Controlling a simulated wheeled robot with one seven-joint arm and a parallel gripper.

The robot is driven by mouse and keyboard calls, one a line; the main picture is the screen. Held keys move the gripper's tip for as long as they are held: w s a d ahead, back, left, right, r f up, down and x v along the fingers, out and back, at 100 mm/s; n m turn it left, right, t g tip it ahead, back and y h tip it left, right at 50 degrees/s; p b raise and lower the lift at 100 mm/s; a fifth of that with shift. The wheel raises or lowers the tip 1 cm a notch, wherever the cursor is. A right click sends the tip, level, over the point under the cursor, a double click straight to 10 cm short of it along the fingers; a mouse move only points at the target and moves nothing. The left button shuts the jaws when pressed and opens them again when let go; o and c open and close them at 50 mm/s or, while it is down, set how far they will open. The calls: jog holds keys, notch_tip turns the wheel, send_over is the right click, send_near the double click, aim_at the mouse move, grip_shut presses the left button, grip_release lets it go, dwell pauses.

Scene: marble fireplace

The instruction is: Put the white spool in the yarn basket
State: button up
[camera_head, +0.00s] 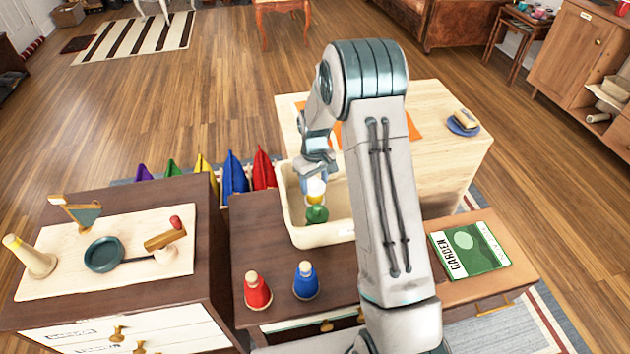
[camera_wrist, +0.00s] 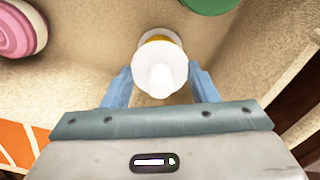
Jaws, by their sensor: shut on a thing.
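My gripper (camera_head: 314,178) is shut on the white spool (camera_head: 316,187), with blue fingers either side of it. In the wrist view the spool (camera_wrist: 160,72) sits between the fingertips (camera_wrist: 161,84), with a bit of yellow at its far edge. The gripper and spool are over the cream yarn basket (camera_head: 322,236). A green spool (camera_head: 317,214) lies in the basket and also shows in the wrist view (camera_wrist: 208,4). A pink spool (camera_wrist: 18,28) shows in the wrist view. I cannot tell how high the white spool is above the bottom.
Red (camera_head: 257,290) and blue (camera_head: 305,281) pegs stand on the dark cabinet in front of the basket. A green garden book (camera_head: 469,250) lies at right. A light wood table (camera_head: 455,165) with a blue dish (camera_head: 463,128) is behind. My arm hides the basket's right side.

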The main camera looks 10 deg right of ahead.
jog(key=o, duration=1)
notch_tip(320, 180, up, 12)
jog(key=p, duration=0.1)
jog(key=s+r+m+t, duration=0.1)
jog(key=s+r+m, duration=0.1)
jog(key=s+r, duration=0.85)
jog(key=s+m+t, duration=0.1)
jog(key=s+m, duration=0.1)
jog(key=s, duration=1.6)
jog(key=shift+s+r+m, duration=0.3)
jog(key=shift+s+r, duration=0.05)
jog(key=shift+s, duration=0.05)
jog(key=shift+r, duration=0.1)
notch_tip(320, 180, up, 8)
jog(key=p, duration=0.7)
jog(key=shift+d+t+p, duration=0.15)
jog(key=shift+t+p, duration=0.15)
jog(key=shift+t, duration=0.1)
